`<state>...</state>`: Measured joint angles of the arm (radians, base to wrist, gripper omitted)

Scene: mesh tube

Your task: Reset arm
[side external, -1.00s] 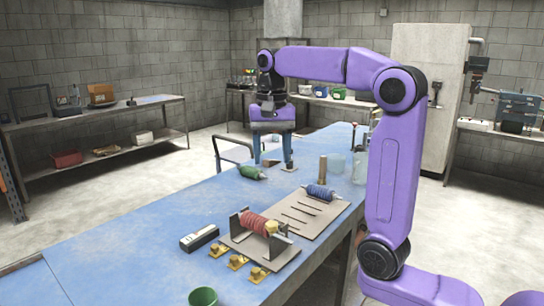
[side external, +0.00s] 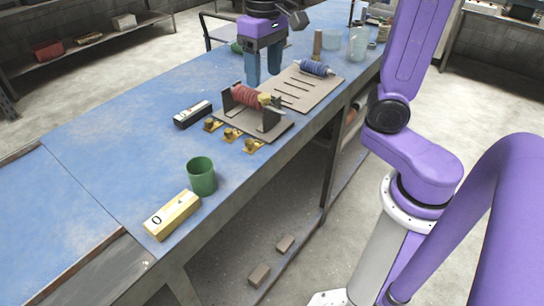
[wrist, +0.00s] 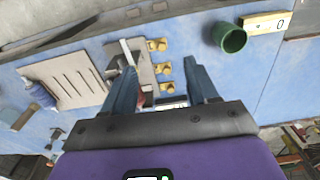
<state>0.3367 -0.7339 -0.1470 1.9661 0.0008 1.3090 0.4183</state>
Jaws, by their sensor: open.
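My gripper (side external: 264,76) points down over the blue workbench (side external: 110,125), behind the red spool (side external: 247,95) in the side view. Its two blue fingers are apart with nothing held between them. The wrist view also shows my open gripper (wrist: 163,85), with the spool stand (wrist: 128,58) near its left finger and a bit of red beside that finger. The red spool sits on a metal stand and is partly hidden in the wrist view. I cannot tell the exact height of the fingertips above the bench.
A slotted board (side external: 300,85) with a blue spool (side external: 316,67) lies right of the stand. Several brass pieces (side external: 232,134), a black-and-white device (side external: 192,113), a green cup (side external: 202,176) and a yellow block (side external: 172,215) lie nearer. Glass jars (side external: 357,43) stand at the far right. The bench's left part is clear.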

